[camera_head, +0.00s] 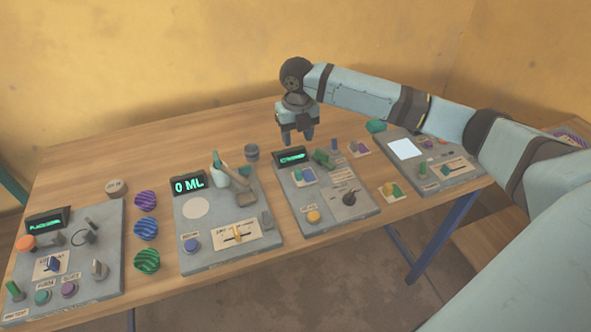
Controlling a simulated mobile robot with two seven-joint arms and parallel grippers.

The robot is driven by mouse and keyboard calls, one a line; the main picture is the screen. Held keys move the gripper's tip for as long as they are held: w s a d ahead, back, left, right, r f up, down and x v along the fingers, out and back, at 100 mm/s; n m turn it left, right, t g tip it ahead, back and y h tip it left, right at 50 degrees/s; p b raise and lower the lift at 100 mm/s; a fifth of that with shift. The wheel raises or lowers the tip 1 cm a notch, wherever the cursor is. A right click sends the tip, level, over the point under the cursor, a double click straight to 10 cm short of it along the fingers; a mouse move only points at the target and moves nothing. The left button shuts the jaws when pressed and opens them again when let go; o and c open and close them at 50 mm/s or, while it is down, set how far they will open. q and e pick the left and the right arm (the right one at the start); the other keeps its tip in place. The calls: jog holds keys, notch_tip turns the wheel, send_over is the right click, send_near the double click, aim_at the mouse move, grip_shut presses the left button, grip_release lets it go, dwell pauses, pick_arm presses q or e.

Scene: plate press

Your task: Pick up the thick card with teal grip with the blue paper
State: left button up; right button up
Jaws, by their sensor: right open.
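My right gripper (298,139) points down above the back of the third panel. It is open, with nothing visible between its fingers. A small pale card with a green-teal grip and a yellow patch (392,190) lies on the table between the third and fourth panels. Another pale card with purple and green parts (359,148) lies farther back. A blue-and-pale piece with a teal part (304,176) sits on the third panel, below the gripper in the picture. The pieces are too small to tell which has the blue paper. My left gripper is out of view.
The back left is clear.

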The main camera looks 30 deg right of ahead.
send_over(298, 169)
notch_tip(298, 169, down, 6)
jog(key=shift+f, duration=3.15)
grip_shut()
